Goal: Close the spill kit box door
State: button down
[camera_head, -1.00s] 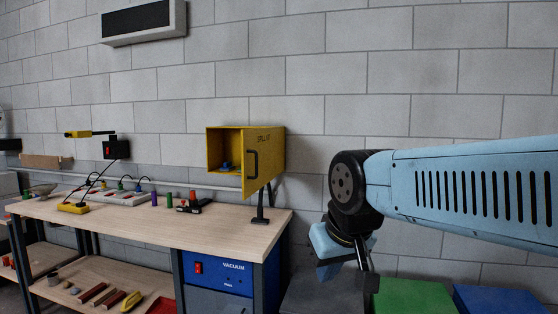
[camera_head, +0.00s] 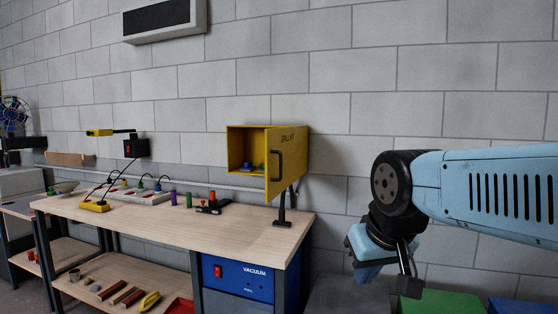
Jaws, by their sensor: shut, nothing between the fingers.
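The yellow spill kit box (camera_head: 246,128) is on the block wall above the right end of the workbench. Its door (camera_head: 290,150), lettered in dark print, stands partly open, its outer face showing. A black handle (camera_head: 275,166) is near the door's left edge. The left side of the opening is uncovered and a small blue object (camera_head: 247,166) shows inside. My gripper (camera_head: 410,287) is shut and empty, pointing down at the lower right, well right of the door and apart from it. Its fingers show small and dark.
The workbench (camera_head: 150,219) under the box holds a yellow tool, a grey strip with cables and a red and black tool (camera_head: 212,207). A black stand (camera_head: 282,212) rises just below the door. A green box top (camera_head: 440,302) lies below my gripper.

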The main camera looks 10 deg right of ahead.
aim_at(281, 144)
jog(key=i, duration=0.85)
